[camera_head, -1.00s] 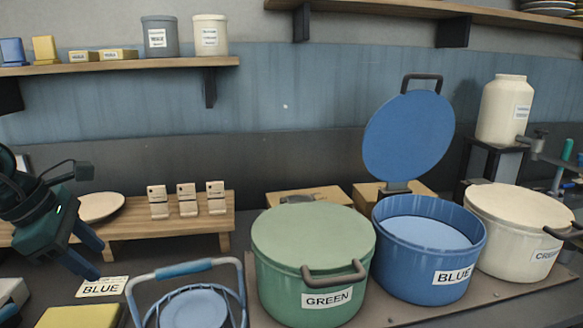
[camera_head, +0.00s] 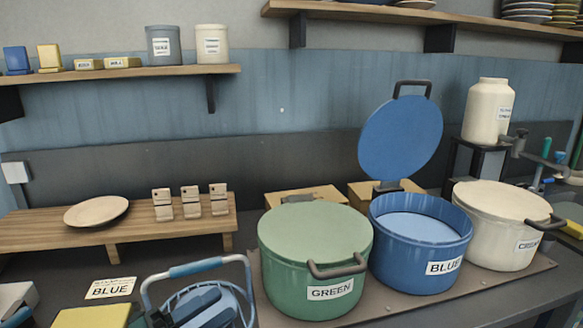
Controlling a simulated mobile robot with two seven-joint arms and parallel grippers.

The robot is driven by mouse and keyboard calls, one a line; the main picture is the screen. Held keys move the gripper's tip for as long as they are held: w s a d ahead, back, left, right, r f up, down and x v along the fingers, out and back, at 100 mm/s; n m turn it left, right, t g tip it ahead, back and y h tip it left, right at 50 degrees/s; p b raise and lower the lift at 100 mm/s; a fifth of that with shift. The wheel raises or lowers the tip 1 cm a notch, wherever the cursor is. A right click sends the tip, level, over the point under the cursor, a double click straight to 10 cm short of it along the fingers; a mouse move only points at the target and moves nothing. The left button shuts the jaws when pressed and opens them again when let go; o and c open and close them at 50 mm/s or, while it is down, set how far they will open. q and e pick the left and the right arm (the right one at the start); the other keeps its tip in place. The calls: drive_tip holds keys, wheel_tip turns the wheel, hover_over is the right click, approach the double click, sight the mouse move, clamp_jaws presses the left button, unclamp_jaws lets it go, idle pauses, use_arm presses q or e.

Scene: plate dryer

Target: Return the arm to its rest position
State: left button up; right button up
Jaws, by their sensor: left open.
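My left gripper (camera_head: 205,303) is at the bottom edge, with its two blue fingers apart and only partly in view. The fingers overlap the blue wire basket (camera_head: 240,262) in the picture. I cannot tell whether they touch it. No held object shows between them. Most of the left arm is out of the frame. My right gripper is not in view.
A lidded green pot (camera_head: 310,240), an open blue pot (camera_head: 420,238) with its lid raised, and a cream pot (camera_head: 505,225) stand at the right. A low wooden bench (camera_head: 60,230) holds a cream plate (camera_head: 96,211). A BLUE label (camera_head: 110,288) lies in front.

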use_arm(q)
drive_tip(key=s+a+f+n+t+y+p, duration=0.1)
drive_tip(key=s+a+f+n+t+y, duration=0.1)
drive_tip(key=f+n+y, duration=0.75)
drive_tip(key=s+a+f+n+t+y, duration=0.15)
drive_tip(key=f+n+y, duration=0.4)
drive_tip(key=n, duration=0.75)
drive_tip(key=s+d+f+n+g, duration=0.1)
drive_tip(key=s+f+n+g, duration=0.3)
drive_tip(key=s+f, duration=0.6)
drive_tip(key=shift+d+f+n, duration=0.3)
drive_tip(key=shift+f+n, duration=0.3)
drive_tip(key=shift+n, duration=0.15)
